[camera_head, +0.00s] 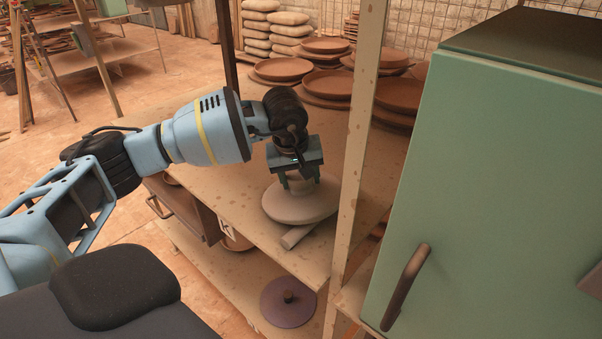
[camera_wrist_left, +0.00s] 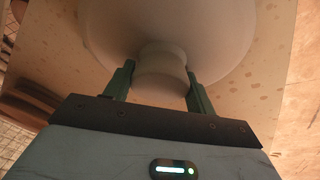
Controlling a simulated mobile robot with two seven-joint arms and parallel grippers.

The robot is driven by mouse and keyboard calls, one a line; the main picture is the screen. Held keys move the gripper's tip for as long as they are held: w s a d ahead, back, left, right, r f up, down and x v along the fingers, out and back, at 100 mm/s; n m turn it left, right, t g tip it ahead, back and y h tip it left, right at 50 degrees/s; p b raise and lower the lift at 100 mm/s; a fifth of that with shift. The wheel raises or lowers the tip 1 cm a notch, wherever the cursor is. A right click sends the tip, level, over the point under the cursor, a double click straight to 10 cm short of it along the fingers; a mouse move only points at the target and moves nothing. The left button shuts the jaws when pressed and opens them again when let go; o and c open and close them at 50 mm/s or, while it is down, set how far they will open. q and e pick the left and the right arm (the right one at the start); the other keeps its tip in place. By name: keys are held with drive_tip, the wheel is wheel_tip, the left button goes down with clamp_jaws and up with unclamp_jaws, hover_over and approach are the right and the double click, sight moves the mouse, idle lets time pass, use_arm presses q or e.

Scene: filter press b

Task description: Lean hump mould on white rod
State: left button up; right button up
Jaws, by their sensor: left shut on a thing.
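The hump mould (camera_head: 298,207) is a pale, round, shallow dome with a knob on top. It is at the shelf's front edge in the head view. My left gripper (camera_head: 300,184) is above it, shut on the knob. In the left wrist view, the fingers (camera_wrist_left: 160,82) stand on both sides of the knob and the mould's pale round body (camera_wrist_left: 190,30) fills the top. The white rod (camera_head: 298,235) sticks out from under the mould's front edge in the head view. The rest of the rod is hidden, and I cannot tell whether the mould touches it. My right gripper is out of view.
The wooden shelf (camera_head: 232,205) has free room left of the mould. A spotted post (camera_head: 359,130) stands close on its right, then a green cabinet (camera_head: 500,150). Stacked brown plates (camera_head: 325,85) are behind. A purple lid (camera_head: 288,303) lies on the lower shelf.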

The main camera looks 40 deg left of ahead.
use_arm(q)
drive_tip(key=shift+f, duration=0.4)
idle(1.2)
drive_tip(key=o, duration=1.7)
drive_tip(key=shift+c, duration=0.2)
drive_tip(key=shift+s+f, duration=0.1)
drive_tip(key=v, duration=0.8)
